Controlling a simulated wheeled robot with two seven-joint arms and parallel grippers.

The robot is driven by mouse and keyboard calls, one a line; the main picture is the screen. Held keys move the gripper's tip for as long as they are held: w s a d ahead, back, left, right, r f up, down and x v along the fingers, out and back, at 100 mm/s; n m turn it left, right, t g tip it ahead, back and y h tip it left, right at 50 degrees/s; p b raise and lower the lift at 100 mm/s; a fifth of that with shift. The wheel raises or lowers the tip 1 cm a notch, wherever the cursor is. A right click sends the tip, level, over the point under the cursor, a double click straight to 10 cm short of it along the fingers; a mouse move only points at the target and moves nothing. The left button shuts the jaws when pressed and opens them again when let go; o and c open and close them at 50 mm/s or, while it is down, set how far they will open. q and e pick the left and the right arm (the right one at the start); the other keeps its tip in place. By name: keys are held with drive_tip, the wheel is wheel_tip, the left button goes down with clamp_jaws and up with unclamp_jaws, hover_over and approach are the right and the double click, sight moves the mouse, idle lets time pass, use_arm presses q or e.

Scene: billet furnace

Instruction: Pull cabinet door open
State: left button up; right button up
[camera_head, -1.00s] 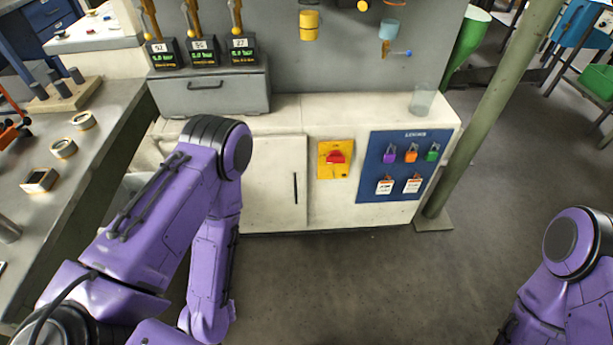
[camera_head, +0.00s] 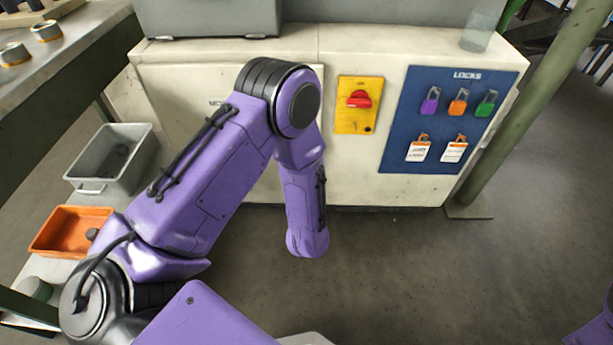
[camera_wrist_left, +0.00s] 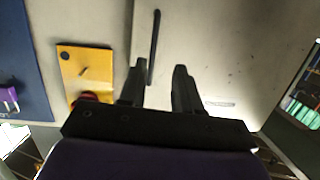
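The pale cabinet door (camera_head: 175,90) is in the head view, largely hidden behind my left arm. In the left wrist view the door (camera_wrist_left: 222,50) fills the middle and right, with a dark bar handle (camera_wrist_left: 154,45) on it. My left gripper (camera_wrist_left: 158,70) is open, its two dark fingers pointing at the door. The handle's near end shows between the fingertips, closer to the left finger; I cannot tell whether they touch or how deep it sits. The head view hides my left gripper and the handle behind the arm. My right gripper is out of view.
Right of the door are a yellow panel with a red switch (camera_head: 359,99) and a blue lock board (camera_head: 396,146). A green post (camera_head: 520,105) stands beyond. Grey (camera_head: 107,160) and orange (camera_head: 70,228) bins sit at left. Floor is clear in front.

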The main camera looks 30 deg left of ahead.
use_arm(q)
drive_tip(key=w+a+y+b, duration=0.1)
drive_tip(key=w+a+b, duration=0.1)
drive_tip(key=w, duration=0.1)
drive_tip(key=w+a+n+y+b, duration=0.1)
drive_tip(key=w+a+b, duration=0.1)
drive_tip(key=w, duration=0.2)
drive_tip(key=w+a+y+b, duration=0.1)
drive_tip(key=w+a+b, duration=0.1)
drive_tip(key=w+a, duration=0.1)
drive_tip(key=shift+w+n+t, duration=0.3)
drive_tip(key=shift+w, duration=0.35)
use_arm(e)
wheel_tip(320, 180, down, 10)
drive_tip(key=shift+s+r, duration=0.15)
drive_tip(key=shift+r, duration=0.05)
use_arm(q)
drive_tip(key=shift+c, duration=0.3)
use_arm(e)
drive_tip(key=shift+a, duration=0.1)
use_arm(q)
clamp_jaws()
